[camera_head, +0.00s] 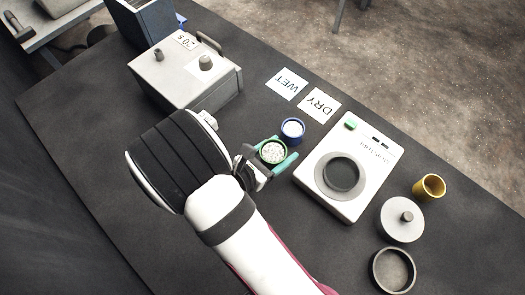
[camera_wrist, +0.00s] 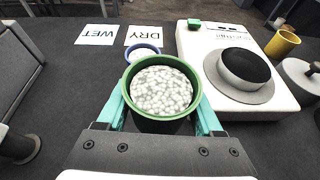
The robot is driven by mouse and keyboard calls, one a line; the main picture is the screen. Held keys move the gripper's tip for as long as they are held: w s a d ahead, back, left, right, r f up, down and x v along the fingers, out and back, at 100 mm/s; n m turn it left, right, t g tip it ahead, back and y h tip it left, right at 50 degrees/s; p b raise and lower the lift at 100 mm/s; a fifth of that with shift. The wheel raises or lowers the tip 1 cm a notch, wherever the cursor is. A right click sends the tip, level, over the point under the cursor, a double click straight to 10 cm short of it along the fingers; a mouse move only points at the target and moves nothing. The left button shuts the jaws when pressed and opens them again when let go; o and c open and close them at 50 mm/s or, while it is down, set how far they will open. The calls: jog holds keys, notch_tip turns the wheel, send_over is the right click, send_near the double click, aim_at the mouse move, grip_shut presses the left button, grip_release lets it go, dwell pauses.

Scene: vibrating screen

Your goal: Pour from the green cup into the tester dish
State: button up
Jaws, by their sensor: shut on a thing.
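My gripper (camera_head: 277,160) is shut on the green cup (camera_head: 272,152), with a teal finger on each side of it. The cup is upright and filled with white granules, as the wrist view shows (camera_wrist: 160,92). The tester (camera_head: 325,200) is a white box to the right of my gripper, with a green button on top. Its round dark dish (camera_head: 342,174) sits on the grey ring of the tester; in the wrist view the dish (camera_wrist: 244,68) is right of the cup and apart from it. The dish looks empty.
A blue cup (camera_head: 293,129) with white contents stands just beyond the green cup. WET (camera_head: 287,83) and DRY (camera_head: 319,104) cards lie behind. A yellow cup (camera_head: 429,187), grey lid (camera_head: 402,219) and dark ring-shaped pan (camera_head: 393,270) stand right. A grey machine (camera_head: 185,75) is at back left.

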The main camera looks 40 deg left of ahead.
jog(key=w+d+r, duration=0.1)
jog(key=d, duration=0.1)
jog(key=w+d+r, duration=0.1)
jog(key=d, duration=0.1)
jog(key=w+d+r, duration=0.1)
jog(key=d+r, duration=0.1)
jog(key=w+m+h, duration=0.1)
jog(key=w, duration=0.1)
jog(key=w+d+m+h, duration=0.1)
jog(key=w+m+h, duration=0.1)
jog(key=w+d+m+g+h, duration=0.1)
jog(key=w+h, duration=0.1)
jog(key=shift+w+r+m, duration=0.35)
jog(key=shift+r+m, duration=0.05)
jog(key=w+d+m+g+h, duration=0.1)
jog(key=m+h, duration=0.1)
jog(key=w+d+f+m+g+h, duration=0.1)
jog(key=w+d+m+g+h, duration=0.2)
jog(key=m+g, duration=0.1)
jog(key=shift+w+d+f+h, duration=0.2)
jog(key=shift+d+f+h, duration=0.05)
jog(key=shift+f+h, duration=0.15)
jog(key=shift+w+d+f+m+g+h, duration=0.1)
jog(key=shift+d+m+g+h, duration=0.2)
jog(key=shift+m+g, duration=0.2)
jog(key=shift+d+m, duration=0.15)
jog(key=shift+m, duration=0.15)
jog(key=shift+s, duration=0.2)
